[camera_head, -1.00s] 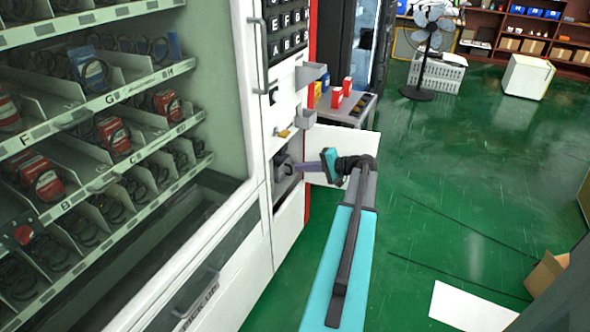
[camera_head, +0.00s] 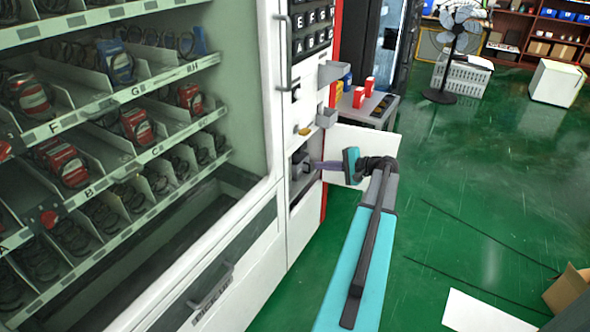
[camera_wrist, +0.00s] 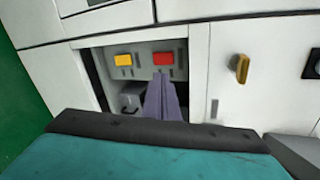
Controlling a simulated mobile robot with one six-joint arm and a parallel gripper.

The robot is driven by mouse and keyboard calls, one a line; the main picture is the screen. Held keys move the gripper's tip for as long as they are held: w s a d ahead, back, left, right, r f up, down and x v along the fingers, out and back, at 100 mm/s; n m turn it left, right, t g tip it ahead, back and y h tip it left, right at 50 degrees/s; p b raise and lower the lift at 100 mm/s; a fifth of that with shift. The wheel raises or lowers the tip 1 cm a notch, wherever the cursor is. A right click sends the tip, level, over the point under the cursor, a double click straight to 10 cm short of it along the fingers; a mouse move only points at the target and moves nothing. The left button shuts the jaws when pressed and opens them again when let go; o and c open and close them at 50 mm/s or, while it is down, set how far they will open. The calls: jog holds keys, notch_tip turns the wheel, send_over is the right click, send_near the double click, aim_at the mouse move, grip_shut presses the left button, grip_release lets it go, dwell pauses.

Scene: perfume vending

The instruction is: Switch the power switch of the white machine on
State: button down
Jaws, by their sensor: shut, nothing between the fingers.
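The white machine (camera_head: 266,250) is a vending machine that fills the left of the head view. In the wrist view its front has an open recess with a grey panel (camera_wrist: 140,48). The panel carries a yellow switch (camera_wrist: 123,60) and a red switch (camera_wrist: 164,59); labels on them are too small to read. My gripper (camera_wrist: 163,78) is shut and empty, its purple fingers pointing into the recess, with the tips just below the red switch. I cannot tell whether they touch it. In the head view my gripper (camera_head: 314,165) reaches the recess from the right.
A white door (camera_head: 346,140) stands open beside the recess. A gold knob (camera_wrist: 241,66) sticks out of the front to the right in the wrist view. A small grey table (camera_head: 368,112) with boxes stands behind the door.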

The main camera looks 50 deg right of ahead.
jog(key=f+m+b, duration=0.1)
jog(key=m+b, duration=0.1)
jog(key=m, duration=0.3)
jog(key=f+m+t+b, duration=0.1)
jog(key=f+m, duration=0.1)
jog(key=m, duration=0.3)
jog(key=s+f+m+t+b, duration=0.1)
jog(key=f+m+b, duration=0.1)
jog(key=m, duration=0.3)
jog(key=shift+d+b, duration=0.2)
jog(key=shift+b, duration=0.15)
dwell(0.3)
jog(key=x, duration=1.4)
jog(key=shift+r, duration=0.3)
jog(key=shift+a, duration=0.1)
